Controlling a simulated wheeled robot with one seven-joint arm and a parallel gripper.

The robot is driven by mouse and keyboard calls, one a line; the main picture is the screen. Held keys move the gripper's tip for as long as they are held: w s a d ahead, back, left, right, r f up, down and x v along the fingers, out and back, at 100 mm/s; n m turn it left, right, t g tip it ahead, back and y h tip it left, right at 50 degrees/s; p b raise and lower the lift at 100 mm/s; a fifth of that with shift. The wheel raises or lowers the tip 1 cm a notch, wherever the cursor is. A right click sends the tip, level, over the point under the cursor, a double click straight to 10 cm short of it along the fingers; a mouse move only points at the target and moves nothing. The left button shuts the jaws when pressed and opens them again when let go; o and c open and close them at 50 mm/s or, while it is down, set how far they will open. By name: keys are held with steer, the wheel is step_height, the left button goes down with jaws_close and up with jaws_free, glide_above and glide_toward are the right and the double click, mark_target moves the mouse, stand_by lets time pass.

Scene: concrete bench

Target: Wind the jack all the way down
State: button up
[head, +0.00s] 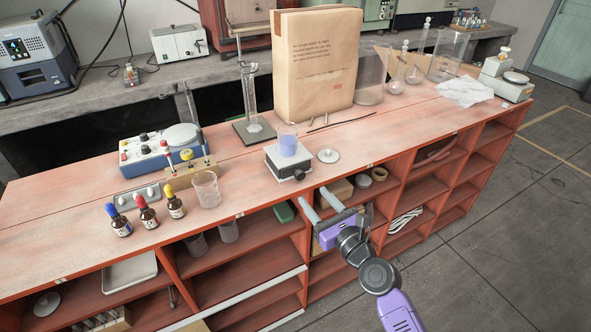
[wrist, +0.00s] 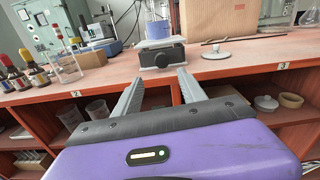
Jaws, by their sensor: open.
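The jack (head: 288,163) stands near the front edge of the bench, with a pale top plate and a dark knob (head: 300,175) facing the front. A clear vessel with blue-violet contents (head: 288,146) stands on its plate. In the wrist view the jack (wrist: 150,47) is straight ahead, and its dark knob (wrist: 161,61) shows beyond and between my fingertips. My gripper (head: 315,195) is open and empty, in front of the bench edge and apart from the knob. Its two fingers also show in the wrist view (wrist: 160,74). The jack's inner mechanism is not clear.
A round pale lidlike disc (head: 328,156) lies just right of the jack. A glass beaker (head: 206,189) and several dropper bottles (head: 148,214) stand to the left. A large paper bag (head: 315,70) stands behind. Open shelves (head: 235,265) lie below the bench top.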

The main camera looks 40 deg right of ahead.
mark_target(302, 178)
steer(key=shift+m, duration=0.5)
steer(key=x, duration=0.8)
steer(key=shift+d+r, duration=0.3)
steer(key=shift+r, duration=0.05)
jaws_close()
